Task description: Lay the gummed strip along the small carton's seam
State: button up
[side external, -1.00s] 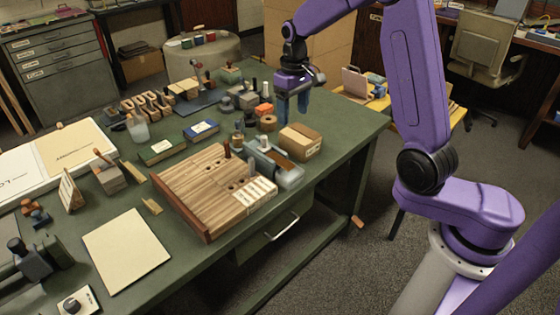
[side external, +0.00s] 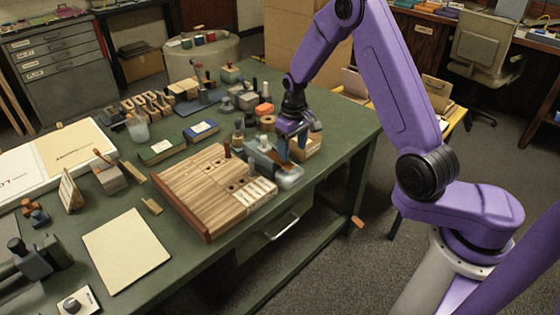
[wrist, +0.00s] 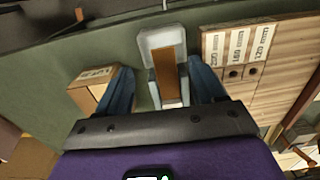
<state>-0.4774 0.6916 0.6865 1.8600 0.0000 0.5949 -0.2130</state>
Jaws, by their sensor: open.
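The gummed strip (wrist: 167,72) is a flat brown band lying in a pale grey tray (wrist: 156,36), which also shows in the side view (side external: 290,180). My gripper (wrist: 160,68) is open and points down over the tray, with one blue finger on each side of the strip. I cannot tell whether the fingers touch it. In the side view my gripper (side external: 291,156) hides most of the strip. The small carton (side external: 312,147) is a tan box just behind and right of the tray. In the wrist view the carton (wrist: 88,88) is left of my fingers, partly hidden by one.
A slatted wooden board (side external: 200,180) with length labels stands close beside the tray. The bench's right edge is just beyond the carton. Some bare green bench top (side external: 350,125) lies right of the carton.

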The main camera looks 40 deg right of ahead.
aim_at(290, 167)
jog(key=shift+w+a+f, duration=0.1)
jog(key=shift+w+f, duration=0.05)
jog(key=shift+f, duration=1.15)
jog(key=shift+w+a+f, duration=0.1)
jog(key=shift+f, duration=1.2)
jog(key=shift+f, duration=0.25)
jog(key=shift+c, duration=0.3)
jog(key=c, duration=1.1)
jog(key=shift+c, duration=0.2)
jog(key=shift+r, duration=0.2)
